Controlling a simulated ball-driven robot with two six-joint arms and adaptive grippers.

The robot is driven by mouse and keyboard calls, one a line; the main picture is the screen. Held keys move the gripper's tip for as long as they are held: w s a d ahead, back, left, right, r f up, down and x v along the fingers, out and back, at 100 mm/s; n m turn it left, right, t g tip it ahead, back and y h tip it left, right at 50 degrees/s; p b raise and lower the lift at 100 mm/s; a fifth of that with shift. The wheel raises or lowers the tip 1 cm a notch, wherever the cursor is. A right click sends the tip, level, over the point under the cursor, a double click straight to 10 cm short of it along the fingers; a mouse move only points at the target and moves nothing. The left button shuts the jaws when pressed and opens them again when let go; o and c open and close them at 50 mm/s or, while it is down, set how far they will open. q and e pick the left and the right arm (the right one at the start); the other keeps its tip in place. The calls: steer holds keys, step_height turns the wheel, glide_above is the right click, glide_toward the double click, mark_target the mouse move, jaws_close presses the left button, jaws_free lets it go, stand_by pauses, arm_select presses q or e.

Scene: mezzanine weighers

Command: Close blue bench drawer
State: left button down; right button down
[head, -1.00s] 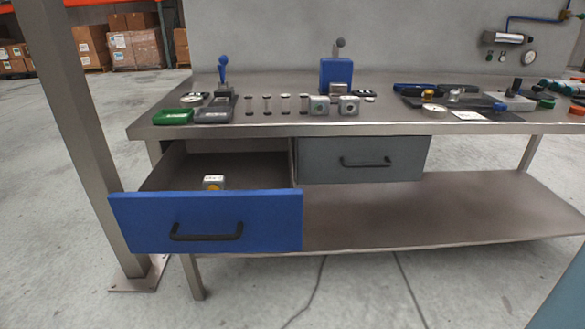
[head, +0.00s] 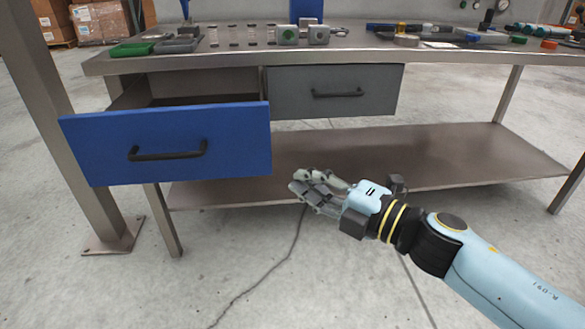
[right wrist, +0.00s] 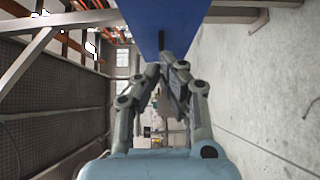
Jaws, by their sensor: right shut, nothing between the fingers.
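The blue bench drawer (head: 230,140) stands pulled out at the left of the bench in the head view, with a black bar handle (head: 168,152) on its front. Its inside shows only as a dark gap above the blue front. My right gripper (head: 303,190) is shut and empty, to the right of the drawer front and a little lower, apart from it in the head view. In the right wrist view the gripper's fingers (right wrist: 168,68) meet just below the blue drawer panel (right wrist: 165,18); I cannot tell whether they touch it. My left gripper is not in view.
A grey drawer (head: 375,90) beside the blue one is shut. The steel bench top (head: 345,50) holds several small tools and blocks. A lower shelf (head: 440,160) runs beneath. A steel post (head: 55,130) stands at the left. The floor in front is clear.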

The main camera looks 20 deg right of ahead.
glide_toward(245, 145)
steer(key=a, duration=0.3)
steer(key=w, duration=0.1)
steer(key=w+b, duration=0.1)
steer(key=w, duration=0.1)
steer(key=shift+w+d+f, duration=0.1)
steer(key=shift+w+d, duration=0.1)
steer(key=shift+w, duration=0.1)
steer(key=shift+w+d+b, duration=0.15)
steer(key=shift+w+b, duration=0.2)
steer(key=shift+w, duration=0.1)
